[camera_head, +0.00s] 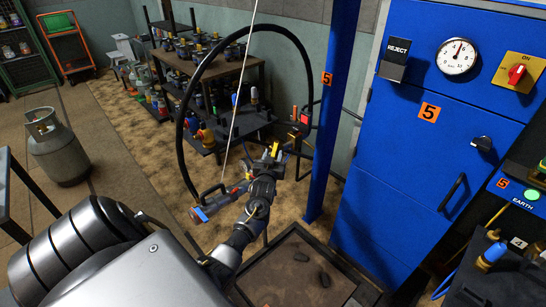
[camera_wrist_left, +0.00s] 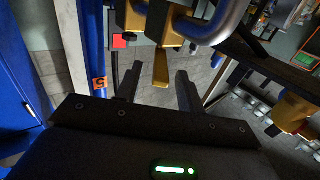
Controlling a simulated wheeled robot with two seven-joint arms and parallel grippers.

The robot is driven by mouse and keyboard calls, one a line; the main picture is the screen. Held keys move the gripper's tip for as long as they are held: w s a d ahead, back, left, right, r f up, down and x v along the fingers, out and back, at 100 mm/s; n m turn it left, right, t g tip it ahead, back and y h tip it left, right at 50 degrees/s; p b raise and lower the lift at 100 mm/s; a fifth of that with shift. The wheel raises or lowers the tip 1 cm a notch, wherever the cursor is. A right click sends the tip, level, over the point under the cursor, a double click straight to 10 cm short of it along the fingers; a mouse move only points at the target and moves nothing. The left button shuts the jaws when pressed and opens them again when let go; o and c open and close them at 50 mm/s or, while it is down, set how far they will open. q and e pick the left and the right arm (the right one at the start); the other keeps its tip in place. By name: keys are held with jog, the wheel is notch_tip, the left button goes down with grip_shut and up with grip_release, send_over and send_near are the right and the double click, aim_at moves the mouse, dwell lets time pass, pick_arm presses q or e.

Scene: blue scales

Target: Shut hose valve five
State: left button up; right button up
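My left gripper (camera_head: 268,160) reaches toward brass and blue fittings beside the blue post marked 5. In the left wrist view its two dark fingers (camera_wrist_left: 158,86) are apart. A flat brass lever (camera_wrist_left: 162,68) hangs down from a brass valve body (camera_wrist_left: 142,28). The lever's end lies between the fingers in the picture, with gaps on both sides; I cannot tell its depth. In the head view the gripper hides most of the valve, and a small yellow part (camera_head: 275,150) shows at its tips. My right gripper is not in view.
A black hose (camera_head: 183,108) arches behind my left arm. A filling handle with a blue end (camera_head: 200,214) lies left of the gripper. The blue post (camera_head: 330,120) and blue cabinet (camera_head: 385,190) stand right. A dark-framed platform (camera_head: 275,275) is below; a gas cylinder (camera_head: 58,150) stands left.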

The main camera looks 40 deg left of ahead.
pick_arm(q)
grip_shut()
